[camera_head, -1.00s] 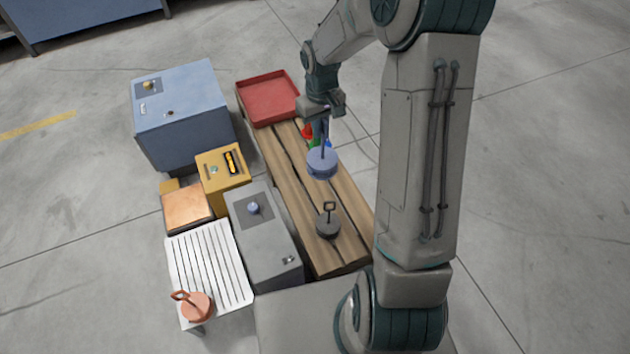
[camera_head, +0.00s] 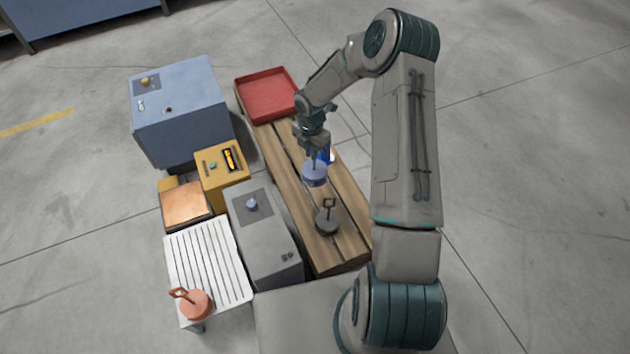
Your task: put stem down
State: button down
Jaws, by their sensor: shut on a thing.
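My gripper (camera_head: 313,152) is shut on the upright stem of a blue-grey round hood (camera_head: 314,175). The hood hangs below the fingers over the wooden slatted bench (camera_head: 283,158). I cannot tell whether its underside touches the slats. The stem is mostly hidden by the fingers.
A dark grey hood with a loop handle (camera_head: 326,222) stands nearer on the bench. A red tray (camera_head: 267,94) is at the far end. Small blue things (camera_head: 328,155) show behind the gripper. Left are grey (camera_head: 270,252), yellow (camera_head: 222,172) and blue (camera_head: 178,105) boxes, and a white slatted rack (camera_head: 208,262) with an orange handled hood (camera_head: 195,304).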

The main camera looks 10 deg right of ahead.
aim_at(310, 171)
jog(key=f+n, duration=0.3)
jog(key=shift+w+a+f+n, duration=0.2)
jog(key=shift+w+a+n, duration=0.1)
notch_tip(310, 171, down, 10)
jog(key=b, duration=0.3)
jog(key=shift+r+b, duration=0.1)
jog(key=shift+b, duration=0.3)
jog(key=c, duration=1.5)
grip_release()
jog(key=shift+f, duration=0.2)
